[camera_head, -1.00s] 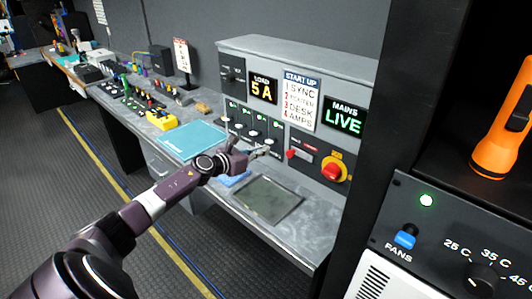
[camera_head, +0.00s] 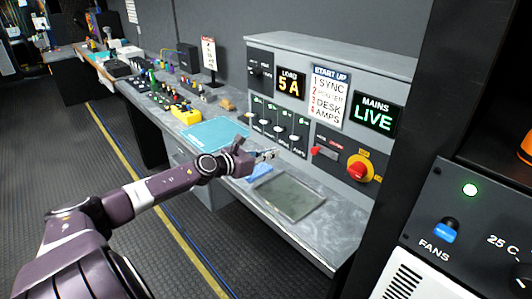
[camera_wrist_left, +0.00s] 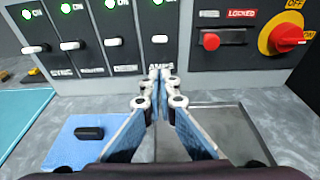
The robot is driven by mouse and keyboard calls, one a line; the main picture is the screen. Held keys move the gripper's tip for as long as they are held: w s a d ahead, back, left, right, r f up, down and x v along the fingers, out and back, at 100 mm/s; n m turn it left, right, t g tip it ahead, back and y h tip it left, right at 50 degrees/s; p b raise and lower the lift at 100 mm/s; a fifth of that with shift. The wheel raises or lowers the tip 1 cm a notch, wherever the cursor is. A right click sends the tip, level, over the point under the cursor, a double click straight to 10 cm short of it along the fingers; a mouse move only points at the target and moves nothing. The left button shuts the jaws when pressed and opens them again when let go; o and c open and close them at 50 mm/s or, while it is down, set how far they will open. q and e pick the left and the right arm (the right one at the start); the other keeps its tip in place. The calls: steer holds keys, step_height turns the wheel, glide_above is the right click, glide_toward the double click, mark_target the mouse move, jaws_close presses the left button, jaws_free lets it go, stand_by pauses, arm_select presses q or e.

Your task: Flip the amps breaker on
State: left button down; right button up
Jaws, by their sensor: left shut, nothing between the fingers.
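The amps breaker (camera_wrist_left: 158,38) is the rightmost white lever in the breaker row, under a lit green lamp, with its AMPS label partly behind my fingertips. Its lever (camera_head: 293,138) also shows in the head view. It stands in line with the sync (camera_wrist_left: 32,48), router (camera_wrist_left: 70,45) and desk (camera_wrist_left: 115,42) levers, whose lamps are also green. My left gripper (camera_wrist_left: 160,82) is shut and empty, with its tips below the amps lever. In the head view the gripper (camera_head: 272,154) is in front of the panel, above the desk. My right gripper is out of view.
The load display (camera_head: 290,86) reads 5 A and the mains sign (camera_head: 373,114) reads LIVE. A red switch (camera_wrist_left: 211,41) marked locked and a red rotary knob (camera_wrist_left: 287,37) are right of the breakers. A blue pad (camera_wrist_left: 62,140) and grey plate (camera_head: 290,199) lie below.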

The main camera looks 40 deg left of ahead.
arm_select(q)
steer(key=shift+s+r, duration=1.05)
steer(key=shift+s, duration=0.25)
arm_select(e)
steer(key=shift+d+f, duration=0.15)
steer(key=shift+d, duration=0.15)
